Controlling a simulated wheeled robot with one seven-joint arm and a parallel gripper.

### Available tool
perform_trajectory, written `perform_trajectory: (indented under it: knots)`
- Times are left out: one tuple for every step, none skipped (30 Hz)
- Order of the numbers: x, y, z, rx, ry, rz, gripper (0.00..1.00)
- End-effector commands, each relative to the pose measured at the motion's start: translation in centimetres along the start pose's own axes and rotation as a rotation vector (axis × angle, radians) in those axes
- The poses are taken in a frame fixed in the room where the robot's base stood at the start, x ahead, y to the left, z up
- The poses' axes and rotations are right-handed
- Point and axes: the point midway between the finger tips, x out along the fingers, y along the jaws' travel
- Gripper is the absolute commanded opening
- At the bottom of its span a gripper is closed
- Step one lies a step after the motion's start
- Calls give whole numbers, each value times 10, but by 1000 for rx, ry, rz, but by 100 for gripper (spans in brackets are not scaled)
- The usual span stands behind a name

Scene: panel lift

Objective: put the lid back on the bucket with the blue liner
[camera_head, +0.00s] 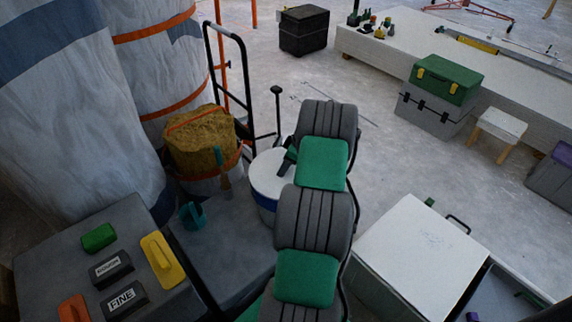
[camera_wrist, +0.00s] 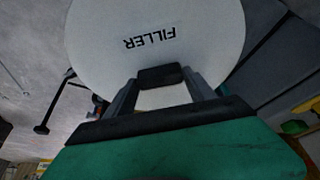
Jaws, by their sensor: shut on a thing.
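The white round lid (camera_head: 268,172) is at the middle of the head view, level or nearly so, directly over the bucket with the blue liner (camera_head: 266,203). The liner shows as a blue band just under the lid's near edge. I cannot tell whether the lid rests on the rim or is slightly above it. My gripper (camera_head: 288,160) reaches the lid from the right. In the wrist view my gripper (camera_wrist: 160,82) is shut on the lid's black handle. The lid (camera_wrist: 165,35) fills the top there, marked "FILLER". The bucket's inside is hidden.
A bucket with a tan lumpy heap (camera_head: 203,140) stands close left of the lid. A black cart frame (camera_head: 243,75) rises behind. A grey bench (camera_head: 75,260) with sanding blocks is front left. A white-topped box (camera_head: 420,250) is at right. Open floor lies behind it.

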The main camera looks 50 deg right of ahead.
Motion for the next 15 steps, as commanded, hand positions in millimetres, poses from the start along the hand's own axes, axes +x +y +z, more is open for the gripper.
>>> perform_trajectory:
  knots:
    - [-1,0,0,0,0,1,17]
    - [-1,0,0,0,0,1,17]
    - [-1,0,0,0,0,1,17]
    - [-1,0,0,0,0,1,17]
    - [-1,0,0,0,0,1,17]
    - [-1,0,0,0,0,1,17]
    - [0,0,0,0,0,1,17]
    - [-1,0,0,0,0,1,66]
    - [0,0,0,0,0,1,69]
    - [0,0,0,0,0,1,71]
    - [0,0,0,0,0,1,74]
    - [0,0,0,0,0,1,77]
    - [0,0,0,0,0,1,79]
    - [0,0,0,0,0,1,82]
    - [0,0,0,0,0,1,85]
